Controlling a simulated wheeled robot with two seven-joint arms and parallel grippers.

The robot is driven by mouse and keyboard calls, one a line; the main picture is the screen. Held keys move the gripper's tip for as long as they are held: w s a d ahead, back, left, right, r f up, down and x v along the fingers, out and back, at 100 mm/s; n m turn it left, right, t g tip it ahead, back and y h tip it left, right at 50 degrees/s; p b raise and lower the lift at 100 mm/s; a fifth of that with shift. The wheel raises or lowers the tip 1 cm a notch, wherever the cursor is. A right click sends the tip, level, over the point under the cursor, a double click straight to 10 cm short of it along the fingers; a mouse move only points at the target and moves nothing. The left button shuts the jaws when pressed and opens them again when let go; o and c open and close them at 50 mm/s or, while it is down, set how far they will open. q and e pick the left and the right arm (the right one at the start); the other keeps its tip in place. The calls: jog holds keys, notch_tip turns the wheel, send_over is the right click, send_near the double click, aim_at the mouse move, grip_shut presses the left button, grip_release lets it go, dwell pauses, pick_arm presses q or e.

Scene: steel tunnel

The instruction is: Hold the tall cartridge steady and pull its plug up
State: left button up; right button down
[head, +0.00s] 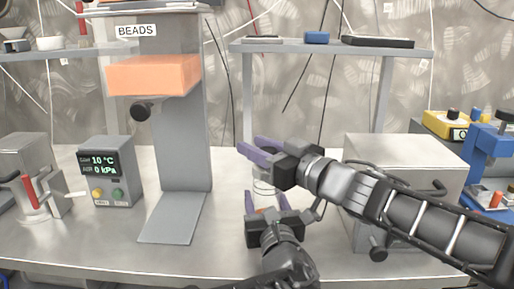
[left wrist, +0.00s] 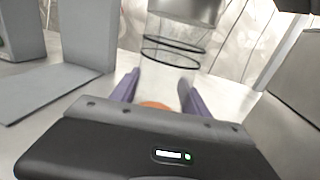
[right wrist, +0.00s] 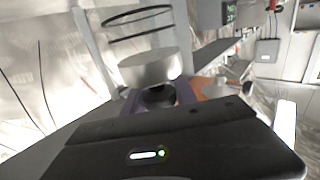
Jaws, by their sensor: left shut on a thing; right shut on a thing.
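The tall cartridge (head: 263,187) is clear, with thin dark rings, and stands upright in mid-table. Two black rings (left wrist: 172,48) show on it in the left wrist view. My left gripper (head: 265,203) is shut on its lower part, with something orange (left wrist: 155,104) between the fingers. My right gripper (head: 253,148) is above, shut on the plug's dark knob (right wrist: 158,96). The plug's grey body (right wrist: 147,67) lies between the knob and the rings; it also shows in the left wrist view (left wrist: 182,9). The clear wall is faint, so I cannot tell whether the plug is still inside.
A grey bead dispenser (head: 182,130) with an orange band stands left of the grippers. A small readout box (head: 107,170) is farther left. A metal box (head: 400,165) stands behind my right arm. A shelf (head: 335,48) crosses behind. The table front between dispenser and metal box is mostly clear.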

jog(key=shift+r, duration=0.65)
jog(key=c, duration=1)
grip_release()
jog(key=shift+f, duration=0.1)
jog(key=v, duration=1.2)
